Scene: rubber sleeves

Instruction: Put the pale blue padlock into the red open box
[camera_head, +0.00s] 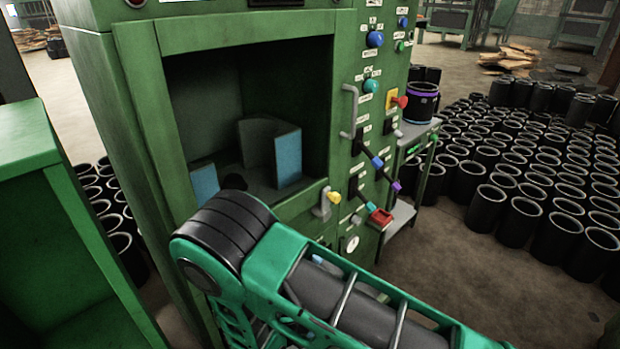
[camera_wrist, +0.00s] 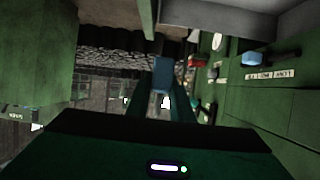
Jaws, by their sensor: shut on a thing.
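The pale blue padlock (camera_wrist: 162,74) is between the tips of my gripper (camera_wrist: 162,90) in the wrist view, and my gripper is shut on it. In the head view my arm hides the gripper; a small pale blue patch at the arm's upper edge may be part of the padlock.
The green machine's panel has knobs, levers and a grey handle (camera_head: 349,111) near the box. A yellow-tipped lever (camera_head: 333,198) stands left of the box. A side shelf holds a black sleeve (camera_head: 422,101). Many black sleeves (camera_head: 520,218) cover the floor to the right.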

